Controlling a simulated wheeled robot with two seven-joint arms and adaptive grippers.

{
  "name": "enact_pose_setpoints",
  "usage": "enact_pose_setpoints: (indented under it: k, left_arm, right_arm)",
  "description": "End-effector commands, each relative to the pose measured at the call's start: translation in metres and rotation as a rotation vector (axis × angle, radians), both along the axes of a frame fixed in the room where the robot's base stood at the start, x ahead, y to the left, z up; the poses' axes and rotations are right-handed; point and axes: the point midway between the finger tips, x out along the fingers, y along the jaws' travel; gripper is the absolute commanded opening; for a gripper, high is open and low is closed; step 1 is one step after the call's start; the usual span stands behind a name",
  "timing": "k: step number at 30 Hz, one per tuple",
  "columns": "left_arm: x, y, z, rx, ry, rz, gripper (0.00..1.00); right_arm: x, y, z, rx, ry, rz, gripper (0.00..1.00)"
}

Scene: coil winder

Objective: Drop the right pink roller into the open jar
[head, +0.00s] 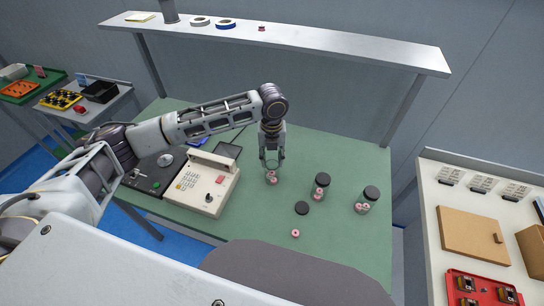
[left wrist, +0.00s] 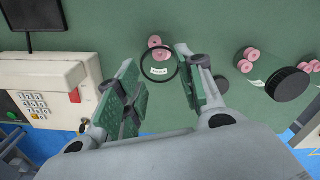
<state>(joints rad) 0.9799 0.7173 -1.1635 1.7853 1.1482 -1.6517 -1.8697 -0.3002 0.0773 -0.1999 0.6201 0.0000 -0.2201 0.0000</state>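The open jar (head: 272,177) is clear, has no lid, and holds pink rollers at its bottom. In the left wrist view its dark round rim and label (left wrist: 159,72) show between my fingers. My left gripper (head: 272,161) is directly above the jar, fingers pointing down and spread apart; I see nothing held between them. Whether the fingertips touch the jar, I cannot tell. One loose pink roller (head: 295,233) lies on the green table, nearer to me and right of the jar. It does not show clearly in the left wrist view. My right gripper is not in view.
A loose black lid (head: 302,208) lies near the roller. A cream keypad machine (head: 203,184) stands left. A raised shelf (head: 330,46) spans the back. The front right of the green table is clear.

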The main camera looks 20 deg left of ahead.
Motion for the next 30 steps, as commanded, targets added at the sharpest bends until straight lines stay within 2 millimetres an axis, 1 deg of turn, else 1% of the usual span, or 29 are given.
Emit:
enact_pose_setpoints:
  k: [6,9,11,17,23,30]
  left_arm:
    - [0.0,0.0,0.0,0.0,0.0,0.0,0.43]
    - [0.0,0.0,0.0,0.0,0.0,0.0,0.43]
    - [0.0,0.0,0.001,0.0,0.0,0.0,0.43]
    - [0.0,0.0,0.011,0.0,-0.001,0.0,0.43]
    - [0.001,0.0,0.035,-0.001,-0.003,-0.001,0.43]
    - [0.001,0.0,0.07,-0.001,-0.003,0.0,0.43]
  right_arm:
    - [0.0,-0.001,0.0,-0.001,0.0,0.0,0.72]
    - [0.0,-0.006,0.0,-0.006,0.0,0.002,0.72]
    - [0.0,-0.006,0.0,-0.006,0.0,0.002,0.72]
    - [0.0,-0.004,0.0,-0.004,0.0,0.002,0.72]
    - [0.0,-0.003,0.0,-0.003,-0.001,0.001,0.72]
    - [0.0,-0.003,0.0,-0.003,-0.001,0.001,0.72]
